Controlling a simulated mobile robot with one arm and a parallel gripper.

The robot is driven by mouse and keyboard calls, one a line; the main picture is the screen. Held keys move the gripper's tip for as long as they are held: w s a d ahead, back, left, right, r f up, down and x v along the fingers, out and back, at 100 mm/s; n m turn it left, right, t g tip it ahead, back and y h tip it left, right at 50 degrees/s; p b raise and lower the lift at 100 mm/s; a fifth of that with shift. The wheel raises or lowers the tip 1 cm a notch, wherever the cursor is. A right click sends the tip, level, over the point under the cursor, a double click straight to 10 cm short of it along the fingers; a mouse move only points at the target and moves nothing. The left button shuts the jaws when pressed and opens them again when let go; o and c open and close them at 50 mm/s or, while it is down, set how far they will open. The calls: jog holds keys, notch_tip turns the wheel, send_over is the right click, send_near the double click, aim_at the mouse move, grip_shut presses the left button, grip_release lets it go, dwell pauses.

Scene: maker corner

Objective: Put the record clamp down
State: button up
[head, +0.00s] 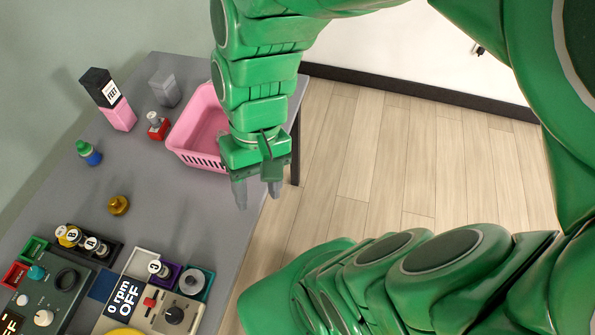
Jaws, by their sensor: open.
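My gripper (257,192) points down with its two fingers apart and nothing between them. It is over the right edge of the grey table (185,220), just in front of the pink basket. A small round brass piece with a knob (118,205) stands alone on the table, well to the left of my gripper. A silver round piece (191,282) sits in a teal tray near the front. I cannot tell for sure which of these two is the record clamp. Neither touches my gripper.
The pink basket (195,127) is partly hidden by my arm. A black-and-pink box (108,98), a grey block (164,87), a red item (157,126) and a blue-green bottle (88,152) stand behind. Control boxes (150,302) crowd the front. The middle of the table is clear.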

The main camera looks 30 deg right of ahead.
jog(key=s+d+r+h, duration=0.2)
jog(key=d, duration=0.4)
jog(key=shift+t, duration=0.4)
jog(key=shift+s, duration=0.1)
dwell(0.6)
